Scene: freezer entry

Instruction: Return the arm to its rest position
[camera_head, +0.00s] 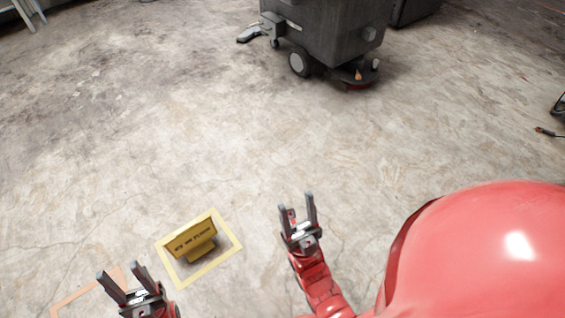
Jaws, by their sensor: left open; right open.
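My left gripper (124,281) is at the bottom left of the head view, its two dark fingers apart and nothing between them. My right gripper (296,207) is right of the middle, fingers apart and empty, on my red arm. A yellow sign (191,238) with dark lettering stands on the floor between the two grippers in the picture. It is inside a yellow taped square (226,254). Neither gripper touches the sign.
A dark grey wheeled machine (325,35) stands at the top. An orange outline (77,298) lies on the floor at the lower left, partly hidden by my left gripper. A dark object (559,105) is at the right edge. The concrete floor between is clear.

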